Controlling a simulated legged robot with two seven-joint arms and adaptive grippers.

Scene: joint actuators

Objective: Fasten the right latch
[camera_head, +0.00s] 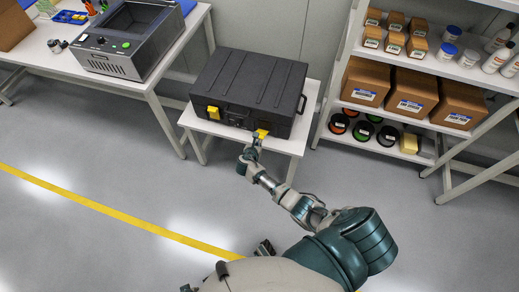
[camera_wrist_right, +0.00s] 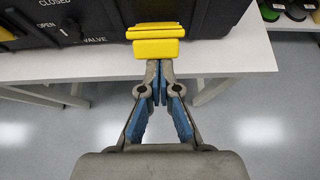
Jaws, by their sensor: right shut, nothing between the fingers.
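A black case (camera_head: 247,88) with a ribbed lid lies closed on a small white table (camera_head: 292,143). Its right latch (camera_head: 262,133) is yellow and sits on the case's front face near the right end. In the right wrist view the yellow latch (camera_wrist_right: 155,40) is straight ahead, sticking out over the table edge. My right gripper (camera_head: 252,150) is shut and empty. In the wrist view its fingertips (camera_wrist_right: 158,66) are just below the latch; I cannot tell whether they touch it. A left yellow latch (camera_head: 213,112) is on the same front face.
A shelf with cardboard boxes (camera_head: 411,92) and spools (camera_head: 361,131) stands to the right. A workbench with a grey machine (camera_head: 127,38) is to the left. The case's front shows OPEN, CLOSED and VALVE labels beside a knob (camera_wrist_right: 72,31). The floor in front is clear.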

